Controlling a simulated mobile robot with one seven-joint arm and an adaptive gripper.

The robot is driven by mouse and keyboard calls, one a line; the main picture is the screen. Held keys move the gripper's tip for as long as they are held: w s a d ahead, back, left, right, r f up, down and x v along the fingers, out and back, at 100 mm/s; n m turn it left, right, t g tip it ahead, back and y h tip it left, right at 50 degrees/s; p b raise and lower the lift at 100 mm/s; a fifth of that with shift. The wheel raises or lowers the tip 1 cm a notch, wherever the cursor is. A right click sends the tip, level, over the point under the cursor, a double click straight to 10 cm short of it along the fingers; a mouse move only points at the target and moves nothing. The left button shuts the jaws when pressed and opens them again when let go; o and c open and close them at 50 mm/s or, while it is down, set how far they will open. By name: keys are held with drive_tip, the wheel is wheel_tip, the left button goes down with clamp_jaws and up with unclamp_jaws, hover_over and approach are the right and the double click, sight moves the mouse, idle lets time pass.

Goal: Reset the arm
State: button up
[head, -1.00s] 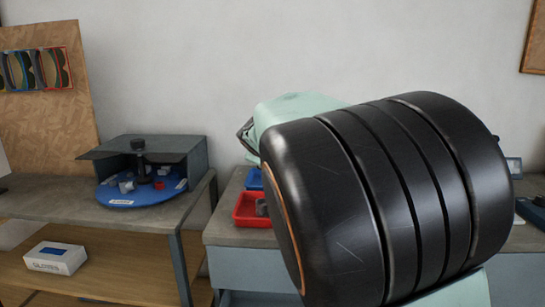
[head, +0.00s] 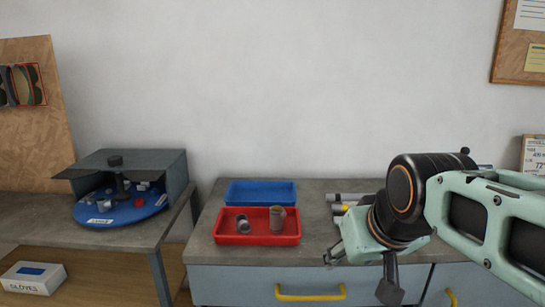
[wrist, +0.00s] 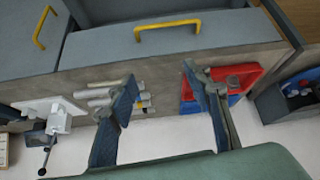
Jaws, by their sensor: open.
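My arm enters from the right in the head view, pale green with black joints, and bends down over the right part of the grey workbench (head: 340,228). My gripper (wrist: 160,80) is open and empty in the wrist view, its two dark blue-grey fingers spread apart. Between and beyond the fingers is the bench top with several light tubes (wrist: 108,98). In the head view the gripper hangs in front of the bench's front edge, and parts of it are hidden by my arm.
A red tray (head: 231,239) holding a few small parts stands on the bench, with a blue tray (head: 261,192) behind it. Yellow-handled drawers (head: 310,293) are below. At left, a blue turntable (head: 120,216) sits under a grey hood (head: 159,172). A gloves box (head: 33,282) lies on the lower shelf.

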drive_tip(key=s+f+m+g+p, duration=0.1)
drive_tip(key=s+f+m, duration=0.15)
drive_tip(key=s, duration=0.75)
wheel_tip(320, 180, up, 15)
drive_tip(key=p, duration=1.5)
drive_tip(key=shift+d+n+p, duration=0.25)
drive_tip(key=shift+n+p, duration=0.1)
drive_tip(key=shift+s+f, duration=0.15)
drive_tip(key=shift+s, duration=0.05)
